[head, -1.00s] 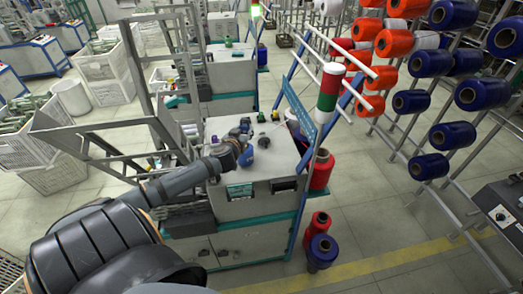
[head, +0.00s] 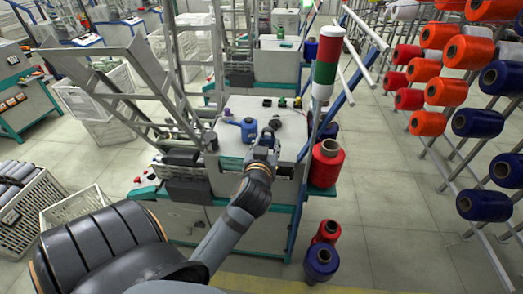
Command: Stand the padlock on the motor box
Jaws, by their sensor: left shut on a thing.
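My left gripper (head: 267,143) is over the front part of a grey machine cabinet's pale top (head: 232,150); this cabinet may be the motor box. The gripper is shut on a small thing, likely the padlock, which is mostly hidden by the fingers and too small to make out. A blue thing (head: 249,127) is just left of the fingertips, and a dark round thing (head: 275,124) is just beyond them. I cannot tell whether the gripper touches either. My right gripper is not in view.
A blue-purple knob-like thing (head: 227,113) and small green parts (head: 281,102) are on the cabinet top. A red-white-green signal post (head: 326,65) and a red spool (head: 326,163) stand at its right. Metal frames rise at the left.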

